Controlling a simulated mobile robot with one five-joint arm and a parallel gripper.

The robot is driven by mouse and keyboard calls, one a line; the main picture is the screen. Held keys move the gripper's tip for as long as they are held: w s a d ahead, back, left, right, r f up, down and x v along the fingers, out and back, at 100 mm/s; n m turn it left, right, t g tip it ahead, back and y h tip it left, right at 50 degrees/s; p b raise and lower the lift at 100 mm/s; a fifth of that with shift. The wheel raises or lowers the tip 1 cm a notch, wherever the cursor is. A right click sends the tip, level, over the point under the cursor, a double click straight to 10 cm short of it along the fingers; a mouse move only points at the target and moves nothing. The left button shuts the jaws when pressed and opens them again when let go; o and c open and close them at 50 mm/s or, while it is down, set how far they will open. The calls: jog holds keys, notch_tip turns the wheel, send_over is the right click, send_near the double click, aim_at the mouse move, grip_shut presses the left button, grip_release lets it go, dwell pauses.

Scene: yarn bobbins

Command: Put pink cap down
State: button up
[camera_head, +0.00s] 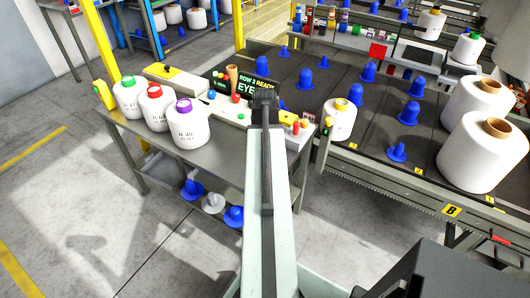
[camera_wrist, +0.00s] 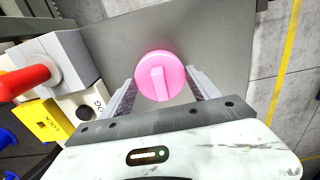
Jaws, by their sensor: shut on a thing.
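The pink cap (camera_wrist: 160,78) is a round disc with a raised bar on top. In the wrist view it sits between the two fingers of my gripper (camera_wrist: 164,90), which are shut on it. The bare grey top of the side table (camera_wrist: 218,55) lies below it; I cannot tell whether the cap touches it. In the head view my gripper (camera_head: 263,97) is over the back right part of the side table (camera_head: 220,155). My own arm hides the cap there.
White bobbins with green (camera_head: 128,98), red (camera_head: 157,108) and purple (camera_head: 187,127) caps stand on the table's left. A dark rack with blue pegs (camera_head: 355,95) is at right.

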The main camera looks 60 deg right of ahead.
jog(key=shift+f, duration=0.25)
jog(key=o, duration=1.3)
jog(key=shift+r, duration=0.1)
notch_tip(320, 180, up, 12)
jog(key=p, duration=1.2)
jog(key=shift+r, duration=0.25)
jog(key=shift+f, duration=0.1)
